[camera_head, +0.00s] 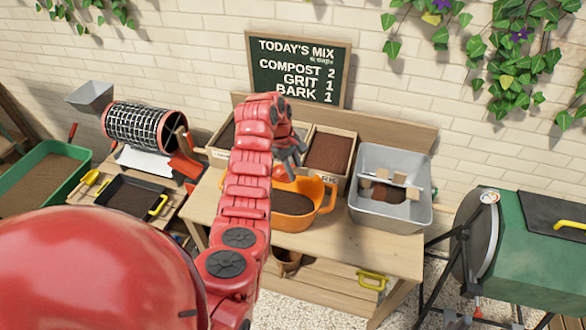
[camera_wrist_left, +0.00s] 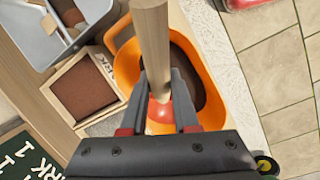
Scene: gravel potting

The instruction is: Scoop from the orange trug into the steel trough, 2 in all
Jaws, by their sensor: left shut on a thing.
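The orange trug (camera_head: 326,203) stands on the potting bench and holds dark brown material. It also shows in the left wrist view (camera_wrist_left: 126,68). The steel trough (camera_head: 425,213) is to its right, with a bar and pale blocks across it and brown patches inside; part of it shows in the left wrist view (camera_wrist_left: 32,40). My left gripper (camera_wrist_left: 160,98) is shut on the wooden handle (camera_wrist_left: 152,45) of a tool with a red part, above the trug. In the head view my left gripper (camera_head: 292,152) is partly hidden by my arm. The tool's working end is not clear. My right gripper is not in view.
Wooden bins stand behind the trug, one with reddish-brown material (camera_head: 328,152). A chalkboard (camera_head: 297,70) leans at the back wall. A mesh drum sieve (camera_head: 146,127) and black tray (camera_head: 130,197) are left, a green drum (camera_head: 540,250) right. Bare bench lies before the trough.

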